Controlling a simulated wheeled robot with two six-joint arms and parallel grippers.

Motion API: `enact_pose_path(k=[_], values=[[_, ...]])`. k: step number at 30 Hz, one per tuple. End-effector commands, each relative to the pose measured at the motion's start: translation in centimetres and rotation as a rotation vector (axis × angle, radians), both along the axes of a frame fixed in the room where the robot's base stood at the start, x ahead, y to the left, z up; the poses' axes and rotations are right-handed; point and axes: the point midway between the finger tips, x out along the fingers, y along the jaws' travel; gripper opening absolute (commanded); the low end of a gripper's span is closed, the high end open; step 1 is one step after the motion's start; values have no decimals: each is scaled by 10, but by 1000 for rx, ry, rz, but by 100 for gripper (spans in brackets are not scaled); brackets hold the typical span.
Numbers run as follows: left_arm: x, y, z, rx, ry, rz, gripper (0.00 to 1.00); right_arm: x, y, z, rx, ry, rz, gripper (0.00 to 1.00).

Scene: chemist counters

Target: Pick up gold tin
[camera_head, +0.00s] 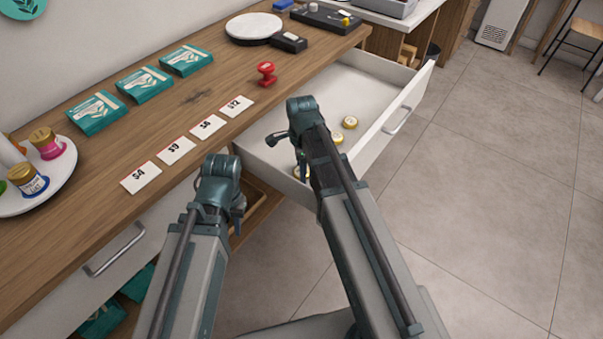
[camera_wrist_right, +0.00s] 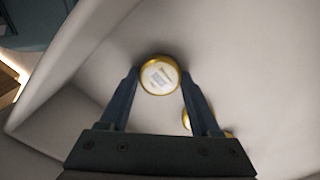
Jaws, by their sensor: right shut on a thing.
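A gold tin (camera_wrist_right: 159,76) with a pale label on its top is between the fingertips of my right gripper (camera_wrist_right: 160,84), which is shut on it inside the open drawer. In the head view, my right gripper (camera_head: 302,163) reaches down into the drawer and partly hides the gold tin (camera_head: 297,172) near the drawer's left end. Two more gold tins (camera_head: 350,122) (camera_head: 337,138) sit further back in the drawer. My left gripper (camera_head: 239,208) hangs in front of the counter edge, away from the tins; its fingers are mostly hidden.
The white drawer (camera_head: 402,88) is pulled out from the wooden counter (camera_head: 195,98). The counter holds price cards (camera_head: 175,149), teal boxes (camera_head: 145,83), a red stamp (camera_head: 267,74) and a round white plate (camera_head: 45,200) with jars. Open tiled floor (camera_head: 480,200) lies to the right.

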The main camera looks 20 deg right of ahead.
Motion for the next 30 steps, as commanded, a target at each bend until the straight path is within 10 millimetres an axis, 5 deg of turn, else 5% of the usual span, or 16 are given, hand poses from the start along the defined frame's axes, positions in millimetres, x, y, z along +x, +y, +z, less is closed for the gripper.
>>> enact_pose_path(k=[4,17,30], values=[[0,0,0,0,0,0,27,0,0,0,0,0,0,10],[0,0,9,0,0,0,27,0,0,9,0,0,0,9],[0,0,69,0,0,0,27,0,0,69,0,0,0,9]])
